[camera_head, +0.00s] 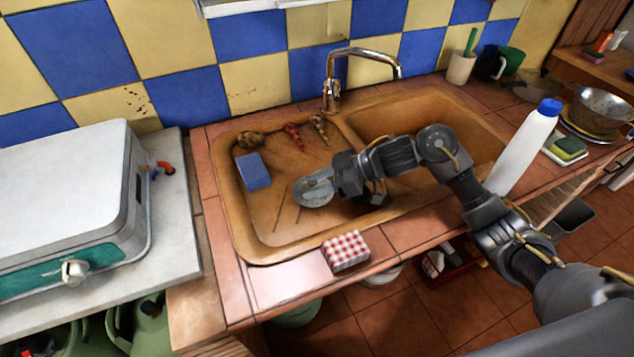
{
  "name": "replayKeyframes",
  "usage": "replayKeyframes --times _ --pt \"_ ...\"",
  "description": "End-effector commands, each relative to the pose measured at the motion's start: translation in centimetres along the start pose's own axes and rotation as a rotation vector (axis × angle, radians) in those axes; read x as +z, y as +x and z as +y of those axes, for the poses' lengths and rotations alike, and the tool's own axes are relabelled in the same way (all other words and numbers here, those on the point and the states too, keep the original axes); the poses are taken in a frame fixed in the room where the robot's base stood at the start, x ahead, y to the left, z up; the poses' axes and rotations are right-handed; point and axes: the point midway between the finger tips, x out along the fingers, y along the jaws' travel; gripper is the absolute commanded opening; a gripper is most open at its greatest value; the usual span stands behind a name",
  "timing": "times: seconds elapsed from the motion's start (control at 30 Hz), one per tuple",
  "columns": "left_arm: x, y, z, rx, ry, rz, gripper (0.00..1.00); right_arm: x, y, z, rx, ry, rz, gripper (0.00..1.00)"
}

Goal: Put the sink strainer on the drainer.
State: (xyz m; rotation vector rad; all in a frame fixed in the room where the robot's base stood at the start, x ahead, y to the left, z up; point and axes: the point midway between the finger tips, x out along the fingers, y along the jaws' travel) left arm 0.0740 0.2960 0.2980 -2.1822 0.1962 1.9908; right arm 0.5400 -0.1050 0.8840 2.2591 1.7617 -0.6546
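The sink strainer (314,189) is a round, grey metal disc over the front right part of the drainer. The drainer (268,222) is the flat, ridged, tan left half of the sink unit. My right gripper (335,183) reaches in from the right, low over the drainer beside the basin, with the strainer at its fingertips. It looks shut on the strainer's right edge, though the fingers are partly hidden. I cannot tell whether the strainer touches the drainer surface. My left gripper is not in view.
On the drainer lie a blue sponge (253,171), a brown lump (249,141) and small reddish items (294,135). The basin (400,115) is partly behind my arm. A checkered box (346,251) sits at the front edge. A white bottle (524,148) stands right, close to my arm.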

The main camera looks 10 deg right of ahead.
Motion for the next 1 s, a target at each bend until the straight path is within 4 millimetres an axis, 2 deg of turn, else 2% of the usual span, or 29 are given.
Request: replayKeyframes --times 0.27,0.37,0.47,0.8,1.0 --pt "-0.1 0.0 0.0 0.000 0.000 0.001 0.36 0.0 -0.1 0.0 0.000 -0.001 0.000 0.41" --pt "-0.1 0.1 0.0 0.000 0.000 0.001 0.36 0.0 -0.7 0.1 0.002 -0.002 0.000 0.41" --pt "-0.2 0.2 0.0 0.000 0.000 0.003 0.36 0.0 -2.0 0.1 0.004 -0.003 -0.001 0.41" --pt "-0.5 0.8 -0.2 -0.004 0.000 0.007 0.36 0.1 -8.9 0.1 0.003 -0.003 -0.001 0.41" --pt "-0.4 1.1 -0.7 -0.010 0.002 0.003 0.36 0.1 -11.4 0.0 0.001 0.000 -0.001 0.41"
